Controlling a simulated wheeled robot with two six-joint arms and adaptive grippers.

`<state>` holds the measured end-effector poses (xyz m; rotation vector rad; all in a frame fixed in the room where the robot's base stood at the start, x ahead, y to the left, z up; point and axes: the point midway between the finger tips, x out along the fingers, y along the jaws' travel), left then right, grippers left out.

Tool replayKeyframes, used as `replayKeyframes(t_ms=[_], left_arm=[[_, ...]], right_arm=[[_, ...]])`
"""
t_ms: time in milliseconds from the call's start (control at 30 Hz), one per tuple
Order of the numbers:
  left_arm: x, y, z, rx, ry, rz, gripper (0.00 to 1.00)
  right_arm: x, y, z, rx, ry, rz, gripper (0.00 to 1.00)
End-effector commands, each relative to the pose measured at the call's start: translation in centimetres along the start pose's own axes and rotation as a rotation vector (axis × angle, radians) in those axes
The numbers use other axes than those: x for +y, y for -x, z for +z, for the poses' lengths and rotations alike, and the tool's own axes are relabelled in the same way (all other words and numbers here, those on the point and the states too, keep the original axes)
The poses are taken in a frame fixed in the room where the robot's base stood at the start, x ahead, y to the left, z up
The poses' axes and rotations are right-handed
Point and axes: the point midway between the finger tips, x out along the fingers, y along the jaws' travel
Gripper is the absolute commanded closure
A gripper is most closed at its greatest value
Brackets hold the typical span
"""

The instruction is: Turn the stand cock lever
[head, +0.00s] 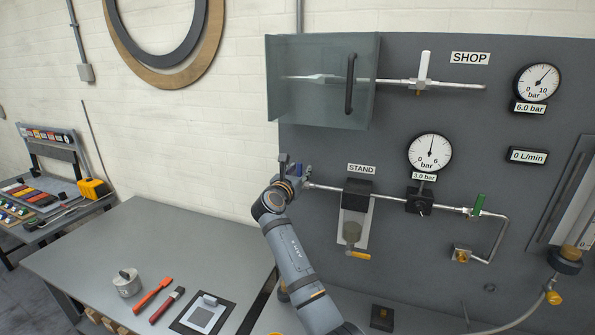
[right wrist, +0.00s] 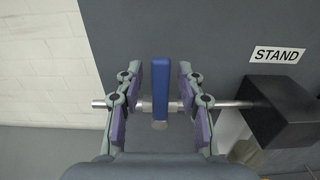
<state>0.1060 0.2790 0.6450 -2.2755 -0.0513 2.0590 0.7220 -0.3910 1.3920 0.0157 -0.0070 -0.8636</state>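The stand cock lever (right wrist: 159,88) is a blue bar. In the right wrist view it points up from a valve body on a silver pipe (right wrist: 233,104), crosswise to the pipe. My right gripper (head: 291,172) is at the valve, left of the STAND label (head: 361,169) in the head view. Its fingers (right wrist: 160,80) are open, one on each side of the lever, with a visible gap on both sides. In the head view the gripper mostly hides the lever. My left gripper is not in view.
A black block (head: 357,194) sits on the pipe right of the gripper. A clear cover with a handle (head: 350,84) projects above. A round gauge (head: 430,152) with a 3.0 bar plate and a green lever (head: 479,204) are farther right. A grey table (head: 150,240) stands below left.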

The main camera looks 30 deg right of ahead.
Motion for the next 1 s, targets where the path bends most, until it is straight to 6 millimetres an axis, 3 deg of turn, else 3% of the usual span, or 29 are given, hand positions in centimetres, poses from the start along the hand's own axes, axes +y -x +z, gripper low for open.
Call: replayKeyframes(t_ms=[1000], left_arm=[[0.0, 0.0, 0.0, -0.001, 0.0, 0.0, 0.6]], right_arm=[[0.0, 2.0, 0.1, 0.0, -0.004, -0.001, 0.6]])
